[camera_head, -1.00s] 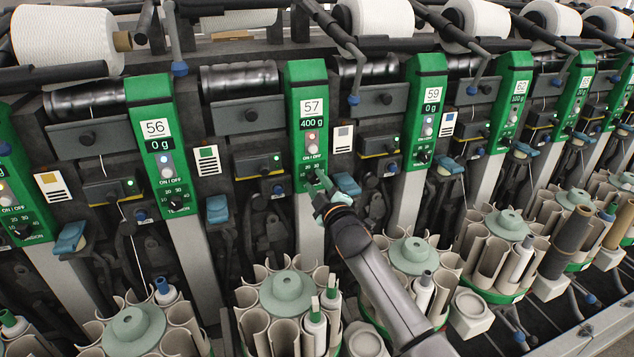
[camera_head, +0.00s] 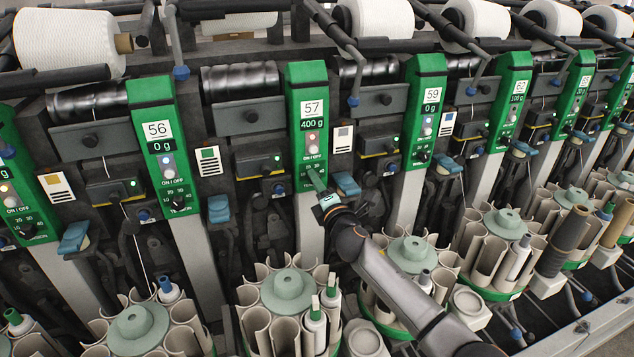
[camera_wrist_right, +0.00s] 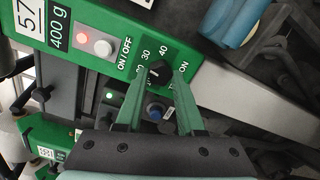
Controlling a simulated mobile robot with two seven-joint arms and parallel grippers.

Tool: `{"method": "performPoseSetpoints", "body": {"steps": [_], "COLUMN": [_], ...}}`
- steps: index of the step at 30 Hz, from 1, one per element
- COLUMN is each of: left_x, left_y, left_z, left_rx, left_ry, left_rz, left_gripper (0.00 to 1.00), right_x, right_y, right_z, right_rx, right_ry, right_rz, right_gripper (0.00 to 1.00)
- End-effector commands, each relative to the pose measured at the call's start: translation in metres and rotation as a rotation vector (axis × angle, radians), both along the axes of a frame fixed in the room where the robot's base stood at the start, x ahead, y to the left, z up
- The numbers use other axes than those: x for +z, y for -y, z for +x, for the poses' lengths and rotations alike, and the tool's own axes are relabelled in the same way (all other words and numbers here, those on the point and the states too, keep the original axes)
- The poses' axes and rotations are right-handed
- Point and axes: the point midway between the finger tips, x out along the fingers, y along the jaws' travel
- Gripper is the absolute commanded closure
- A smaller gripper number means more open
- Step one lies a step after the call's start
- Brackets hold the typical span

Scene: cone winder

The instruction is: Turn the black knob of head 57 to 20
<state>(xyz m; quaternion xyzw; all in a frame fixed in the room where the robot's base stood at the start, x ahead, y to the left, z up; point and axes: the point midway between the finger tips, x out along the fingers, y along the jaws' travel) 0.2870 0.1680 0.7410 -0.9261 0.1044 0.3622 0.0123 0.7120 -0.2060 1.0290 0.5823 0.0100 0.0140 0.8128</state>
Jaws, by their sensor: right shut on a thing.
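Head 57 is a green panel (camera_head: 309,120) with a "57" label, a "400 g" display and an ON/OFF button. Its black knob (camera_wrist_right: 159,73) sits low on the panel, beside printed numbers; 30 and 40 are readable in the right wrist view. My right gripper (camera_head: 314,178) is at the knob, and its green fingers (camera_wrist_right: 157,82) are shut on it from both sides. The fingers hide part of the dial, and I cannot read the pointer surely. In the head view the gripper covers the knob. My left gripper is not in view.
Head 56's panel (camera_head: 158,140) stands to the left and head 59's panel (camera_head: 427,110) to the right. A blue lever (camera_head: 347,184) is close right of my gripper. Round bobbin magazines (camera_head: 287,292) stand below.

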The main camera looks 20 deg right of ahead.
Motion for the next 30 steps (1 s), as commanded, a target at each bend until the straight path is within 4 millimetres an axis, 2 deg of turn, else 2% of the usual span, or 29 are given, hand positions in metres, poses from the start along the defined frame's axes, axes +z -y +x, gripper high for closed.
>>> {"method": "performPoseSetpoints", "body": {"steps": [15, 30], "left_x": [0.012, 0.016], "left_y": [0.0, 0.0], "left_z": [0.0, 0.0], "left_rx": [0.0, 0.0], "left_ry": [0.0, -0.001], "left_rz": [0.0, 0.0], "left_gripper": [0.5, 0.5], "right_x": [0.0, -0.001], "right_y": [0.001, 0.002], "right_z": [0.0, 0.0], "right_rx": [0.0, -0.002], "right_ry": [0.014, 0.018], "right_rz": [-0.424, -0.568], "right_gripper": [1.0, 1.0]}}
